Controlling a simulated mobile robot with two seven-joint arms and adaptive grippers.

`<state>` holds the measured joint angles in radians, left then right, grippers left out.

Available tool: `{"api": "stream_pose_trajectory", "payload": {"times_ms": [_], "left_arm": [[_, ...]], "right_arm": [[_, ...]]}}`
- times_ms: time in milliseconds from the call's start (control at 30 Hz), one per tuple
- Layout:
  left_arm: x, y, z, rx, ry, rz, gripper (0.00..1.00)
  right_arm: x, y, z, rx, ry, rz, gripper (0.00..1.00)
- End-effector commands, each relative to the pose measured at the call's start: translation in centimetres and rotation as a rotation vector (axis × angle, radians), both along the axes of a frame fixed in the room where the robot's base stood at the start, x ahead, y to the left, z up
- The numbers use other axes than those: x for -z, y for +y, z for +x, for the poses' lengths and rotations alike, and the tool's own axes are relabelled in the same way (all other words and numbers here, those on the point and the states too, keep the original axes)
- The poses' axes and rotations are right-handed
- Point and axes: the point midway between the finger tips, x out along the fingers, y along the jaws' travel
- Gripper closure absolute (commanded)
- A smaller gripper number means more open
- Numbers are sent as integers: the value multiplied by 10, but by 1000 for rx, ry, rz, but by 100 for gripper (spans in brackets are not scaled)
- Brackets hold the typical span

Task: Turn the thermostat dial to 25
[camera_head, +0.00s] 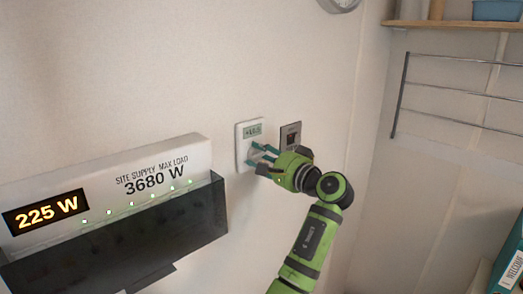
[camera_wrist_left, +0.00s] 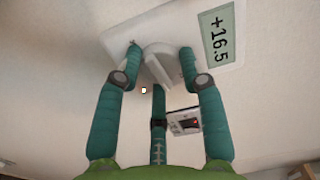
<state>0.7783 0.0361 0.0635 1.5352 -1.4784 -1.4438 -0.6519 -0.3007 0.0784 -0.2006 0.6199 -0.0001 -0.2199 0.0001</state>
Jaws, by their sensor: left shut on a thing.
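The white thermostat (camera_head: 241,157) is fixed to the wall, and its pale green display (camera_head: 253,131) is small in the head view. In the left wrist view the display (camera_wrist_left: 217,36) reads +16.5, turned sideways. The round, pale dial (camera_wrist_left: 158,66) with a raised bar shows between my fingers. My left gripper (camera_head: 258,156) reaches the thermostat from the lower right; its teal fingers are shut on the dial, one at each side and a third below. The fingers hide the dial in the head view. My right gripper is not in view.
A grey wall switch plate (camera_head: 290,135) sits just right of the thermostat, close to my gripper. A power box (camera_head: 110,165) marked 3680 W, showing 225 W, with a dark tray (camera_head: 130,240), juts out at lower left. A wire rack (camera_head: 460,91) hangs at right.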

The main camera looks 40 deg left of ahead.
Motion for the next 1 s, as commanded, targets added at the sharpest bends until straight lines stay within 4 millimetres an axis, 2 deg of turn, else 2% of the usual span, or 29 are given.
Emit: {"api": "stream_pose_trajectory", "payload": {"times_ms": [33, 300, 1000], "left_arm": [[-5, 0, 0, 0, 45, 6, 93], [-3, 0, 0, 1, 300, 28, 93], [-1, 0, 0, -2, 958, 85, 93]], "right_arm": [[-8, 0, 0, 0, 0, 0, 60], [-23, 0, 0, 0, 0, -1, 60], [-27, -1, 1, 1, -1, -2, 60]]}}
